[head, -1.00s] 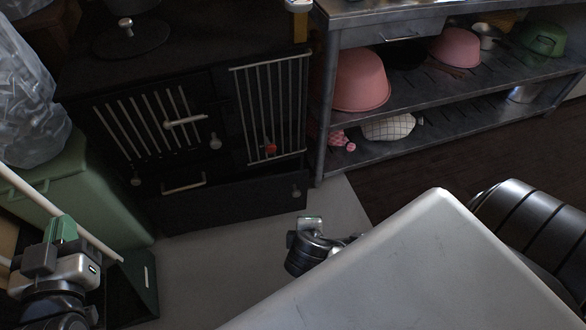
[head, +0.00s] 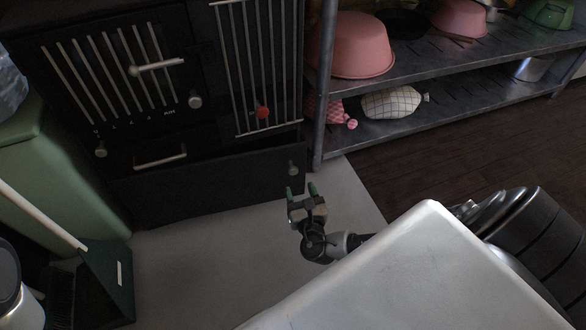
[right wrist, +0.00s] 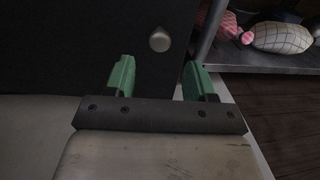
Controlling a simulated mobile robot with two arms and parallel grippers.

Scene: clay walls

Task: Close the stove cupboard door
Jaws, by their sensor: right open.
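The black stove (head: 120,120) stands at the back left in the head view. Its low cupboard door (head: 215,190) is a plain dark panel with a round knob (head: 293,170) near its right end. A dark gap shows above the door's top edge, so it looks ajar; how far is hard to tell. My right gripper (head: 301,189) is open and empty, just in front of and below the knob. In the right wrist view the knob (right wrist: 159,40) appears beyond and between the green fingertips (right wrist: 160,78), apart from them. My left gripper is out of view.
A metal shelf (head: 330,90) with pink bowls (head: 362,48) stands right of the stove, its leg close to the door's knob end. A green bin (head: 40,180) and a dustpan (head: 105,285) are at left. Pale floor (head: 200,265) in front is clear.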

